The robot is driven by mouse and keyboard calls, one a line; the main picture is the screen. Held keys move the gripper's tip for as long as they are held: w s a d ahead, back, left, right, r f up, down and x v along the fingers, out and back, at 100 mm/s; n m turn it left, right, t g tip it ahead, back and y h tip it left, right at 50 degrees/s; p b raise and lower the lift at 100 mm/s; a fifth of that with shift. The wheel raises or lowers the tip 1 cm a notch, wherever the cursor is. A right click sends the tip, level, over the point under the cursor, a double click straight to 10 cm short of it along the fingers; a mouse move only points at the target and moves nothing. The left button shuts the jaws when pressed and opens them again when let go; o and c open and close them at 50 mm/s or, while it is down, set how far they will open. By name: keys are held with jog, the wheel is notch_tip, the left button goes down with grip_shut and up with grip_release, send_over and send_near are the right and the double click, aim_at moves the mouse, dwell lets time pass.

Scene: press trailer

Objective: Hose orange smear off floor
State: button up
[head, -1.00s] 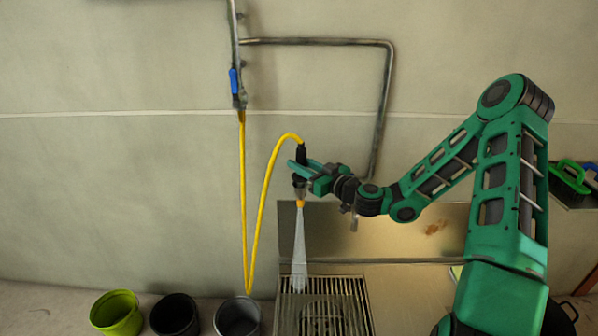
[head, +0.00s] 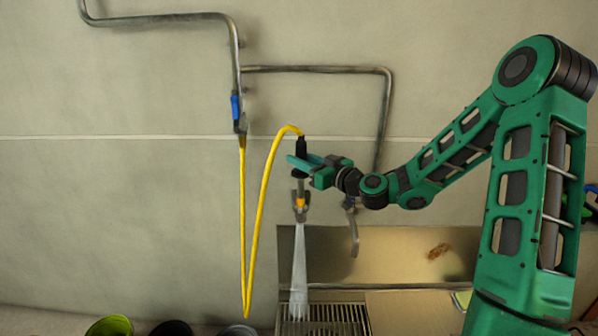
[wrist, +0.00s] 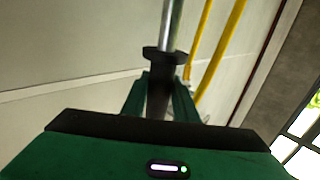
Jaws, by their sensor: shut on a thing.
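My gripper (head: 301,162) is shut on the black grip of the hose nozzle (head: 300,200), which hangs upright and points down. A white water jet (head: 299,270) runs from it straight down onto the metal floor grate (head: 325,318). The yellow hose (head: 262,200) loops from the top of the nozzle down and back up to the wall tap. An orange-brown smear (head: 438,251) shows on the tan metal panel right of the jet, apart from the water. In the wrist view the dark nozzle grip (wrist: 158,95) sits between my green fingers.
A wall pipe with a blue-handled valve (head: 235,108) is at upper left. A curved metal spout (head: 353,230) stands right of the nozzle. A green bucket (head: 110,326), a black one (head: 171,328) and a grey one (head: 237,330) line the bottom left.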

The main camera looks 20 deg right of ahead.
notch_tip(320, 180, up, 19)
dwell(2.5)
jog(key=s+a, duration=0.3)
jog(key=s, duration=0.6)
jog(key=shift+s, duration=0.25)
dwell(0.8)
